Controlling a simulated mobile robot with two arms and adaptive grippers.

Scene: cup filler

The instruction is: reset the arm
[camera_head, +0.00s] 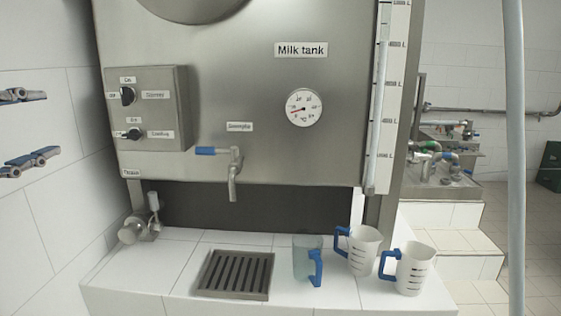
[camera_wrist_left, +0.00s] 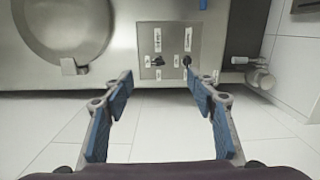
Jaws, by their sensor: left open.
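My left gripper (camera_head: 26,128) shows at the left edge of the head view, its two blue-padded fingers apart, one above the other, with nothing between them. In the left wrist view the same gripper (camera_wrist_left: 161,80) is open and empty, its fingers spread on either side. It is apart from the tank and from the cups. The rest of the left arm is outside the head view. My right gripper is in neither view.
The steel milk tank (camera_head: 225,80) has a control box (camera_head: 160,105) and a tap (camera_head: 234,175). Below are a drain grate (camera_head: 235,274), a clear jug (camera_head: 301,262) and two white jugs (camera_head: 362,255) (camera_head: 411,272) with blue handles. A pale vertical pole (camera_head: 515,150) stands at right.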

